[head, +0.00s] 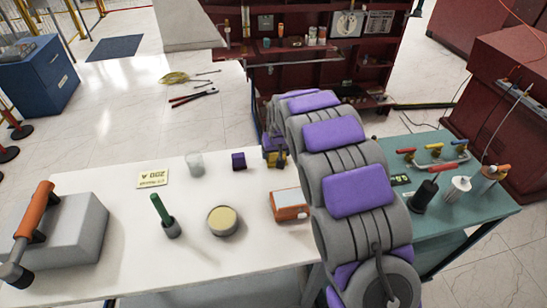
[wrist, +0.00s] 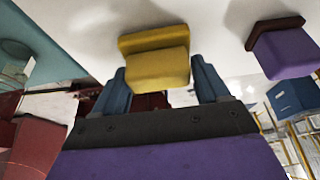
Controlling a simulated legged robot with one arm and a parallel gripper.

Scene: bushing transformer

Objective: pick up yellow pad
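The yellow pad (wrist: 155,62) has a wider, darker yellow base and sits on the white surface in the wrist view. My gripper (wrist: 159,66) is open, with one blue finger on each side of the pad. The pad lies at and just beyond the fingertips. I cannot tell whether either finger touches it. In the head view the yellow pad (head: 282,160) shows only partly on the white table, at the end of my purple and grey arm. My arm hides most of my gripper there.
A purple block (head: 238,161) stands just left of the pad; it also shows in the wrist view (wrist: 287,50). The white table (head: 120,255) also holds a glass (head: 195,164), a round tin (head: 222,221), a green-handled tool (head: 161,210) and an orange-white box (head: 290,205).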

